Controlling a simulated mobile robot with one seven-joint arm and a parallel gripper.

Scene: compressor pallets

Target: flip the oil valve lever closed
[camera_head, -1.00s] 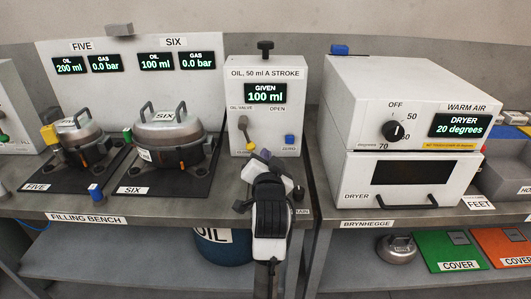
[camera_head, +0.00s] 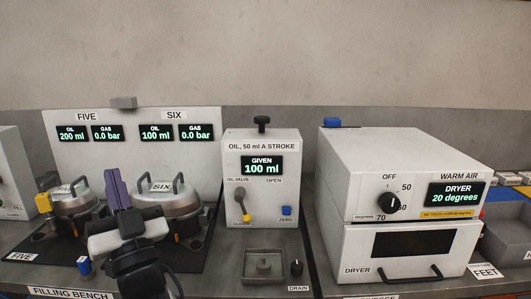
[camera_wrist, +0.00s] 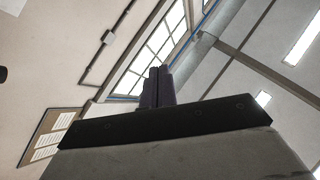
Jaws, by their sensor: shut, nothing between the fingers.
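The oil valve lever (camera_head: 242,206) is on the front of the white oil box (camera_head: 262,165), under the OIL VALVE label and left of OPEN. It hangs nearly straight down, with a yellow patch at its lower end. My gripper (camera_head: 115,174) has purple fingers pressed together, pointing up, empty. It stands in front of the left compressors, well left of the lever and apart from it. In the wrist view the shut fingers (camera_wrist: 157,86) point up toward windows and ceiling; the lever does not show there.
Compressor FIVE (camera_head: 76,198) and compressor SIX (camera_head: 168,200) stand on dark pallets behind my gripper, partly hidden by it. A blue ZERO button (camera_head: 286,211) is right of the lever. A drain tray (camera_head: 264,267) lies below the box. The dryer (camera_head: 400,230) stands right.

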